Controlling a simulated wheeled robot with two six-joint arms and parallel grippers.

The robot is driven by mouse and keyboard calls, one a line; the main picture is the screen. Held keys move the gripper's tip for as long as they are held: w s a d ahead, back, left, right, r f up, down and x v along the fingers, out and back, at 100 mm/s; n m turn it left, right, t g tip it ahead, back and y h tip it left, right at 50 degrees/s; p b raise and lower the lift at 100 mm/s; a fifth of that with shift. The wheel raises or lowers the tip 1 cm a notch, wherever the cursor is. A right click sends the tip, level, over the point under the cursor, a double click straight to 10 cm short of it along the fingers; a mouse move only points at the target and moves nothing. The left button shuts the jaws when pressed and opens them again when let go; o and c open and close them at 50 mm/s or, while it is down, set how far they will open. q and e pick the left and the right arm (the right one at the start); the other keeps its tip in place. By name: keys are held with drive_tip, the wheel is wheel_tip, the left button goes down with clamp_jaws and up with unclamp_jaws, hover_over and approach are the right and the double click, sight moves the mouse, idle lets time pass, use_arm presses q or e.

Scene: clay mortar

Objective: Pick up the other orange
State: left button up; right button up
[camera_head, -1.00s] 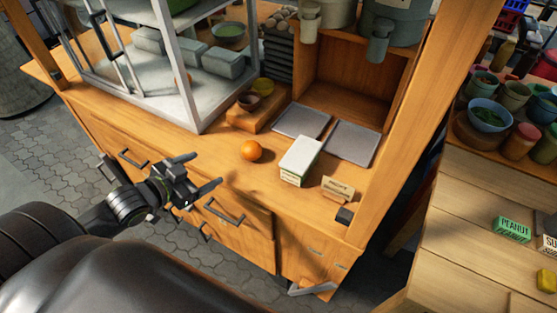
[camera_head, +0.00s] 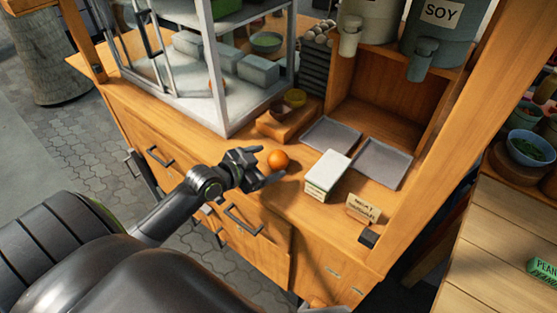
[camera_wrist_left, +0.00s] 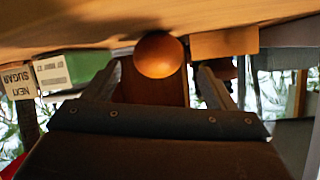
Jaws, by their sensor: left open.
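An orange (camera_head: 278,160) sits on the wooden counter (camera_head: 240,152), left of a white-topped box. My left gripper (camera_head: 262,168) is open right beside it, at the counter's front edge. In the left wrist view the orange (camera_wrist_left: 158,55) shows between and just beyond the two spread fingers (camera_wrist_left: 158,85). I cannot tell whether a finger touches it. Another round orange thing shows dimly through the glass of the case. My right gripper is not in view.
A white-topped box (camera_head: 327,175) and a small sign (camera_head: 363,208) stand right of the orange. Two grey trays (camera_head: 382,164) lie behind. A wooden block with small bowls (camera_head: 294,98) and the glass case (camera_head: 215,110) stand behind and left.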

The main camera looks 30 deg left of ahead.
sight(272, 161)
use_arm(q)
drive_tip(key=shift+p+x, duration=0.3)
drive_tip(key=shift+x, duration=2.35)
drive_tip(key=shift+s+d+f, duration=0.1)
drive_tip(key=shift+d, duration=0.05)
drive_tip(key=shift+c, duration=0.2)
drive_tip(key=c, duration=1.1)
drive_tip(key=shift+o, duration=0.2)
